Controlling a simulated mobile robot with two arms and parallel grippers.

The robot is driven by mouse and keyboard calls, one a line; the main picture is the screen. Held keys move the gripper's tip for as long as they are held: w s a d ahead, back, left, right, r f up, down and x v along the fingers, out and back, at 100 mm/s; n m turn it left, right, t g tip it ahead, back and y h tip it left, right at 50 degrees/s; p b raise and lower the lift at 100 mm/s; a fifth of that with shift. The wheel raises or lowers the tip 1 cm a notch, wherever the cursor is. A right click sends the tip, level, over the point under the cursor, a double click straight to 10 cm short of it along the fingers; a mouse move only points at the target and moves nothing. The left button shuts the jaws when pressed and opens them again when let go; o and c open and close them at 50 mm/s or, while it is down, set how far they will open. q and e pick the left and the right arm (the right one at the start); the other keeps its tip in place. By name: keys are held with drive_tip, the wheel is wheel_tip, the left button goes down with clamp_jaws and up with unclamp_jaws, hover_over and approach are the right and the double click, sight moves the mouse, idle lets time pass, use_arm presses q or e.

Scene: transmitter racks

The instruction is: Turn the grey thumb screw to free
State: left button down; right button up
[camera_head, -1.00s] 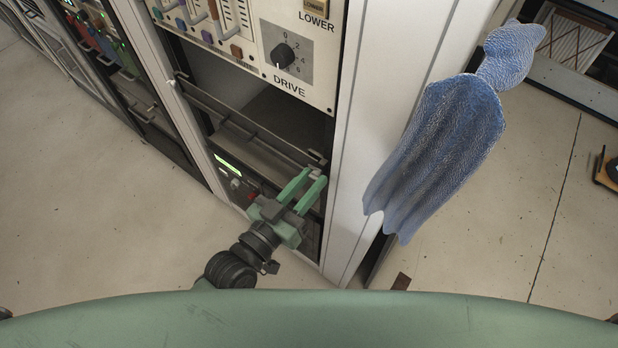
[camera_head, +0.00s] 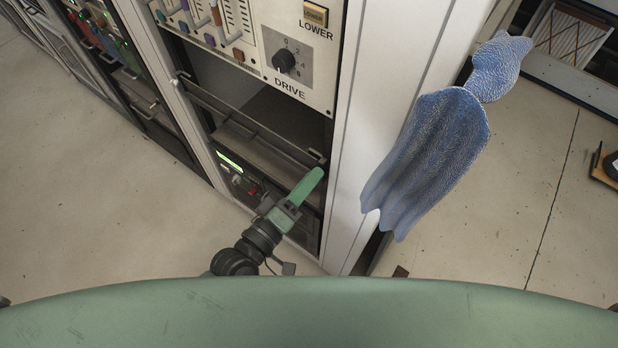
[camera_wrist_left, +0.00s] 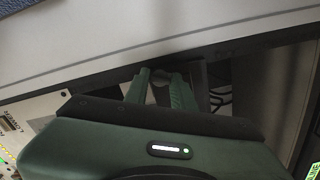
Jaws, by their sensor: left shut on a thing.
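My left gripper (camera_head: 317,173) reaches up to the right end of a dark drawer front (camera_head: 245,133) in the open rack bay. In the head view its green fingers show edge-on, one covering the other. In the left wrist view the two fingers (camera_wrist_left: 160,80) are on either side of a small grey rounded thing (camera_wrist_left: 161,91), which looks like the thumb screw, and are shut on it. In the head view the fingers hide the screw. My right gripper is in neither view.
A control panel with a DRIVE knob (camera_head: 284,60) is above the bay. A lower unit with a lit green display (camera_head: 231,161) sits left of my gripper. The white rack post (camera_head: 355,150) is close on the right, with a blue cloth (camera_head: 432,150) hanging beside it.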

use_arm(q)
drive_tip(key=n, duration=0.4)
drive_tip(key=shift+n, duration=0.3)
idle(0.3)
drive_tip(key=c, duration=1.2)
unclamp_jaws()
drive_tip(key=shift+o, duration=0.2)
drive_tip(key=shift+s, duration=0.1)
drive_tip(key=b+v, duration=0.2)
drive_tip(key=v, duration=0.5)
drive_tip(key=shift+s+a, duration=0.2)
drive_tip(key=shift+a, duration=0.05)
